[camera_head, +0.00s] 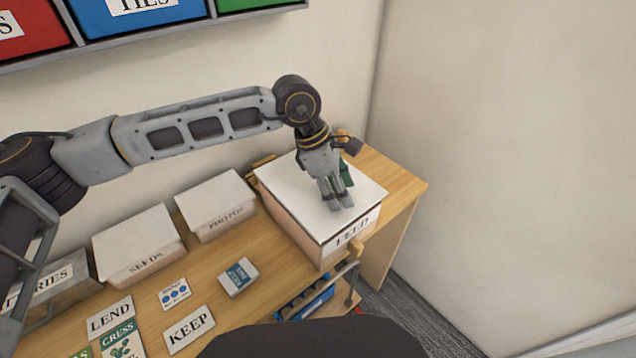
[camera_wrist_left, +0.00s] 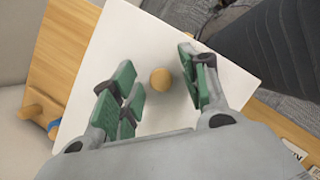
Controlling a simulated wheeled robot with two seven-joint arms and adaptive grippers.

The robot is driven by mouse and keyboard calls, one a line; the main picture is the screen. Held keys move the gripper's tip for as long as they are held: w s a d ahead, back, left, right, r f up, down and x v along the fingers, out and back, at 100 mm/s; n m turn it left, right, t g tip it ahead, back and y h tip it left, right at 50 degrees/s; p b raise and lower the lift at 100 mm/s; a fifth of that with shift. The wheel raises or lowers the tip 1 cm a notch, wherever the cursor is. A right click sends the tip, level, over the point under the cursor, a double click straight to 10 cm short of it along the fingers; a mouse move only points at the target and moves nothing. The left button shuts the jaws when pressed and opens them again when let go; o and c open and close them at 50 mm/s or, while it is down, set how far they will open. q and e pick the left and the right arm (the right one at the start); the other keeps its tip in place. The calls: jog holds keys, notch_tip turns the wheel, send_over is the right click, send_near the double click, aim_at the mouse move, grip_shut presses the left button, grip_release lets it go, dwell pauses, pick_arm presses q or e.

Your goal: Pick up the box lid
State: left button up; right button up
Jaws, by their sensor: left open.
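The box lid (camera_head: 300,190) is a flat white square on the box marked FEED (camera_head: 350,235), at the right end of the table. My left gripper (camera_head: 338,203) is over the lid, pointing down. In the left wrist view the lid (camera_wrist_left: 130,50) fills the middle, with a round wooden knob (camera_wrist_left: 160,80) on it. The open green-padded fingers of my left gripper (camera_wrist_left: 157,70) are on either side of the knob, with gaps showing. In the head view the gripper hides the knob. My right gripper is not in view.
White-lidded boxes marked PHOTOS (camera_head: 215,205) and SEEDS (camera_head: 138,245) stand to the left on the wooden table (camera_head: 245,302). Cards, including LEND (camera_head: 110,314) and KEEP (camera_head: 189,330), lie in front. A wall rises behind. A blue bin (camera_head: 308,298) is lower down at the front.

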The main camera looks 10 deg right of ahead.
pick_arm(q)
jog(key=c, duration=0.9)
grip_shut()
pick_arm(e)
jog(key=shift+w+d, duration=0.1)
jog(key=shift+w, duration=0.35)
pick_arm(q)
jog(key=shift+r, duration=0.1)
notch_tip(320, 180, up, 8)
jog(key=shift+r+b, duration=0.25)
jog(key=shift+b, duration=0.4)
jog(key=shift+r, duration=0.7)
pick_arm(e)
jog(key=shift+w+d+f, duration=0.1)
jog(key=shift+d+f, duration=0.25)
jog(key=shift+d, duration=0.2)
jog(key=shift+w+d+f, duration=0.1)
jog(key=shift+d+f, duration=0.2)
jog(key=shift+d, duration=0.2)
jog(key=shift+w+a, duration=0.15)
